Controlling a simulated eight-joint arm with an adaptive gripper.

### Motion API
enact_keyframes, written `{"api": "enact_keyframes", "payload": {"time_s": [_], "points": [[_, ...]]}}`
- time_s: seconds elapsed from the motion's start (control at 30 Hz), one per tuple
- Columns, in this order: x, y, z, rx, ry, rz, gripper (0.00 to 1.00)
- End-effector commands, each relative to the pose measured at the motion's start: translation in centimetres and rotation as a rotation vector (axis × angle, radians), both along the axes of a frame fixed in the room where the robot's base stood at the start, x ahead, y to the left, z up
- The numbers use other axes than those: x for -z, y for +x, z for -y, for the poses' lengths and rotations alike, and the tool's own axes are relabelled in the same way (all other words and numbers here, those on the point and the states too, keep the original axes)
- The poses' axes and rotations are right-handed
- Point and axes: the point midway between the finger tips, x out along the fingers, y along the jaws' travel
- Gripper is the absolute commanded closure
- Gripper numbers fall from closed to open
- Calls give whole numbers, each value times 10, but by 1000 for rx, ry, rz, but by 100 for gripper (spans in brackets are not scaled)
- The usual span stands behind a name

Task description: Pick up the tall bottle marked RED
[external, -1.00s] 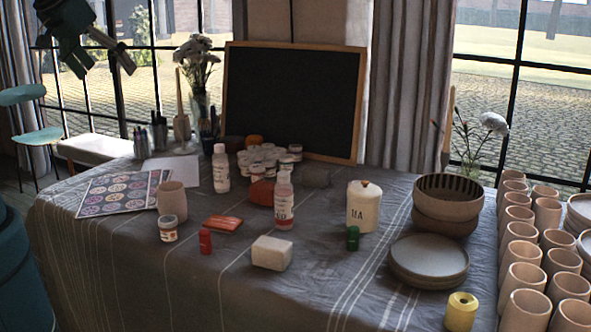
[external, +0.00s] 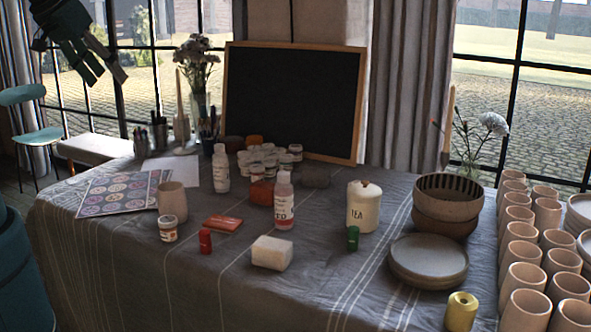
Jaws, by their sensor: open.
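The tall bottle marked RED (external: 284,203) stands upright near the middle of the table. It is clear with reddish contents low down and a label ending in "ED". A second tall bottle (external: 221,170), white with a pinkish lower part, stands behind it to the left. My gripper (external: 106,76) is high at the upper left, in front of the window. It is open and empty, well away from both bottles, with its fingers pointing down and right.
An orange packet (external: 223,223), a red tube (external: 205,240) and a white block (external: 272,253) lie in front. A TEA canister (external: 363,206) stands right of the RED bottle. Small jars (external: 270,157) cluster behind it. Bowls, plates (external: 428,258) and cups fill the right side.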

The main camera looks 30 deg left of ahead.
Motion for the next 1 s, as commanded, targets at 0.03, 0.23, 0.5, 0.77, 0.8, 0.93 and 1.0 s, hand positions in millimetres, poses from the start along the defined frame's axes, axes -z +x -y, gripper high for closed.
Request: {"api": "enact_keyframes", "payload": {"time_s": [0.03,0.23,0.5,0.77,0.8,0.93,1.0], "points": [[0,0,0,0,0,0,50],[0,0,0,0,0,0,53],[-4,0,0,0,0,0,53],[-28,0,0,0,0,0,53],[-31,0,0,0,0,0,53],[-46,0,0,0,0,0,53],[-52,1,1,4,0,-1,53]]}}
